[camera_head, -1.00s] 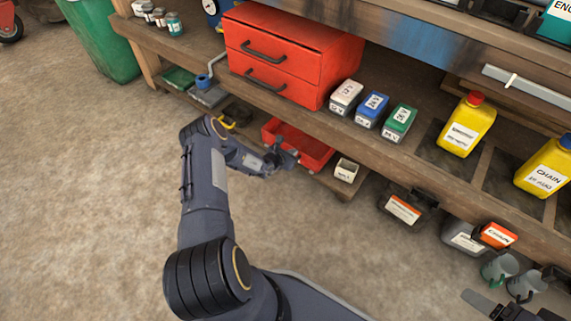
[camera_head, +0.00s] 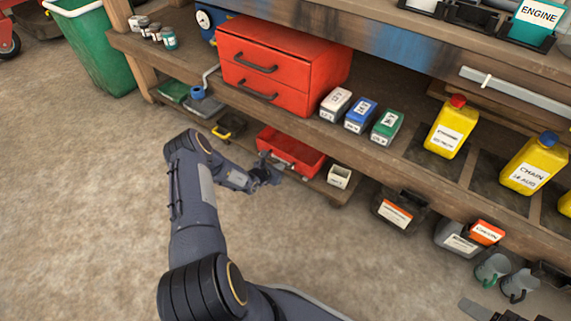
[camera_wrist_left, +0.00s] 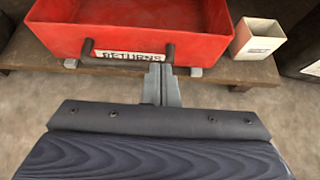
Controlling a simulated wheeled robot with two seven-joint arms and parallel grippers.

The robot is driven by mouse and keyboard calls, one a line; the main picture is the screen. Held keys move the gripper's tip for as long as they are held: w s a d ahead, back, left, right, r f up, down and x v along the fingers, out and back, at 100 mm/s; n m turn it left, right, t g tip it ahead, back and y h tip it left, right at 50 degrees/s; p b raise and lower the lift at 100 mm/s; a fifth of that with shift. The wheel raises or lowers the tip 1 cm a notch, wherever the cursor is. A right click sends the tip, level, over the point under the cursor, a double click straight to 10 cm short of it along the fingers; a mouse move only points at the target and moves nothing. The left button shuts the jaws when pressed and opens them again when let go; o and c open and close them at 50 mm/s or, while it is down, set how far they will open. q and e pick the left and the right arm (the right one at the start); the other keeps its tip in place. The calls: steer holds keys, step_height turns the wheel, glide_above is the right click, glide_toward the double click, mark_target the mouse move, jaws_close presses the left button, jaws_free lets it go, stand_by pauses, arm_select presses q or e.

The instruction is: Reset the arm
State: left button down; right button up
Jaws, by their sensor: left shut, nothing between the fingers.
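My left arm reaches up from the bottom of the head view. Its gripper (camera_head: 268,170) is in front of the red bin on the low shelf. In the left wrist view, the left gripper's fingers (camera_wrist_left: 161,83) are pressed together with nothing between them. They point at the front of the red bin (camera_wrist_left: 215,18), by its dark handle and its "RETURNS" label (camera_wrist_left: 128,57). I cannot tell whether the fingertips touch the bin. At the bottom right of the head view, a small dark part (camera_head: 490,312) may belong to my right gripper; its fingers cannot be made out.
A wooden bench (camera_head: 300,123) holds a red drawer cabinet (camera_head: 285,68), small labelled boxes and yellow jugs (camera_head: 452,127). A small white box (camera_head: 339,176) stands right of the red bin (camera_head: 305,158). A green bin (camera_head: 95,45) is at the left. Bare floor lies at the left.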

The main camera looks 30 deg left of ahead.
arm_select(q)
steer(key=p+v, duration=0.3)
steer(key=v, duration=0.5)
steer(key=shift+a, duration=0.2)
arm_select(e)
steer(key=shift+w+a+r, duration=0.1)
steer(key=shift+r, duration=1)
steer(key=shift+w+a+r, duration=0.1)
steer(key=shift+r, duration=1)
arm_select(q)
steer(key=shift+s+r, duration=0.1)
steer(key=shift+r, duration=0.05)
